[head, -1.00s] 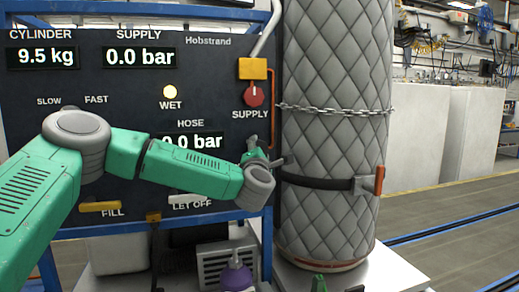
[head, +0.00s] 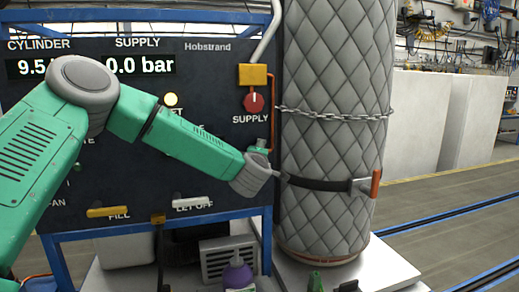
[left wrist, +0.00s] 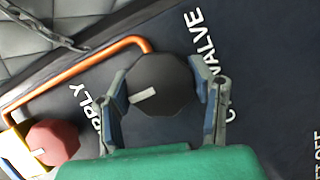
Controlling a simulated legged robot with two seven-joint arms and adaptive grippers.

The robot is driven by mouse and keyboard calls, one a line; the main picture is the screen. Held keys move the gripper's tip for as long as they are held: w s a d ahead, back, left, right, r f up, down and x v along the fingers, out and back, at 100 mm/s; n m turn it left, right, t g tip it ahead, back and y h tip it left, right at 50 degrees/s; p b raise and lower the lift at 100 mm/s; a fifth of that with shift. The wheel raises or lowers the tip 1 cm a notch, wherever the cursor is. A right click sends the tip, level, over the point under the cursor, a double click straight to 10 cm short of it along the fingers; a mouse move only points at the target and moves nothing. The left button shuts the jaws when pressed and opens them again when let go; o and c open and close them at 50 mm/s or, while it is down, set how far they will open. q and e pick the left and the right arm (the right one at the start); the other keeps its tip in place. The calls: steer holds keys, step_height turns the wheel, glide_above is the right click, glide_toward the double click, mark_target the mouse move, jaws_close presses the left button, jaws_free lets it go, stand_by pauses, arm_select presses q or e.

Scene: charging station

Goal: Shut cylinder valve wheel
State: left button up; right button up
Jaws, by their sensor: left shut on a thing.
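The cylinder valve wheel (left wrist: 168,92) is a dark, many-sided knob with a pale pointer mark, on the dark panel in the left wrist view. Letters reading "VALVE" stand beside it, the first word partly covered. My left gripper (left wrist: 161,80) has one finger on each side of the wheel and is shut on it. The pointer mark is tilted, running roughly across the gap between the fingers. In the head view my left gripper (head: 266,172) is at the panel's right edge, beside the quilted cylinder (head: 335,120), and the wheel is hidden there. My right gripper is not in view.
A red supply knob (head: 254,103) sits above, under a yellow block (head: 253,75); an orange pipe (left wrist: 75,72) runs beside the wheel. A chain (head: 335,114) and a black strap (head: 320,183) circle the cylinder. A purple bottle (head: 237,274) stands below the panel.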

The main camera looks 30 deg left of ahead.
arm_select(q)
steer(key=shift+f, duration=0.2)
stand_by(0.4)
steer(key=o, duration=1.2)
steer(key=shift+w+a, duration=0.15)
steer(key=shift+w, duration=0.05)
steer(key=shift+s, duration=0.25)
steer(key=v, duration=1.1)
steer(key=shift+s, duration=0.15)
